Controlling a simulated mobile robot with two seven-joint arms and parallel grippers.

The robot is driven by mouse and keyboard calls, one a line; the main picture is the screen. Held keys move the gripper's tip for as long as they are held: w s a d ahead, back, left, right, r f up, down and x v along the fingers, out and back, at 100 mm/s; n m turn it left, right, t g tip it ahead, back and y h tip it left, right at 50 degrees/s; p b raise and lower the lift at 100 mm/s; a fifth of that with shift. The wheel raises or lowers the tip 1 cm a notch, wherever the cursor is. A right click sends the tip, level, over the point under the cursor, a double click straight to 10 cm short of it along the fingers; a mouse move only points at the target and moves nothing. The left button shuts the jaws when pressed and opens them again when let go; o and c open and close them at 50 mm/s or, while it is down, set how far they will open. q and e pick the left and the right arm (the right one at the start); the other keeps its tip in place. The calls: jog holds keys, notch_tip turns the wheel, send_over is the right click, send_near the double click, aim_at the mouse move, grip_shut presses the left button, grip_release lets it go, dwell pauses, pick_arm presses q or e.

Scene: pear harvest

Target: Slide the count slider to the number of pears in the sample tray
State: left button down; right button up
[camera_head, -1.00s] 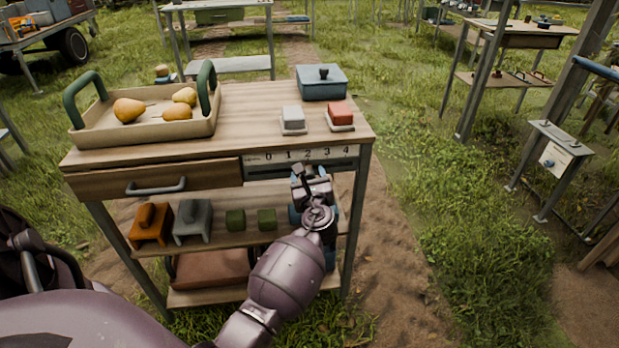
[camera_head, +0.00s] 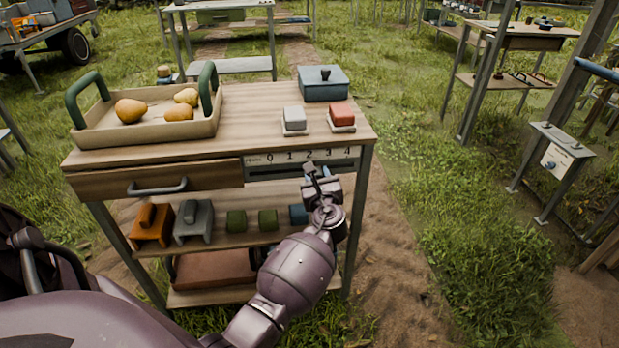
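The sample tray (camera_head: 150,132), tan with green handles, stands at the left of the table top. It holds three yellow pears: one at left (camera_head: 130,110), one at back right (camera_head: 187,96) and one at front right (camera_head: 177,113). The count slider's scale (camera_head: 300,156), marked 0 to 4, is on the table's front edge, with a dark track (camera_head: 278,173) below it. My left gripper (camera_head: 313,170) is at the track, below about the 2. It hides the slider knob, and I cannot tell whether its fingers are closed. My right gripper is not in view.
A closed drawer (camera_head: 150,182) is left of the scale. Several coloured items are on the shelf below.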

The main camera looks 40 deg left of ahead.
pick_arm(q)
jog(key=w+d, duration=0.2)
jog(key=shift+w+d, duration=0.15)
jog(key=shift+w, duration=0.2)
jog(key=c, duration=0.7)
grip_release()
jog(key=p, duration=0.2)
send_near(328, 167)
jog(key=shift+v, duration=2.25)
jog(key=shift+s+f, duration=0.1)
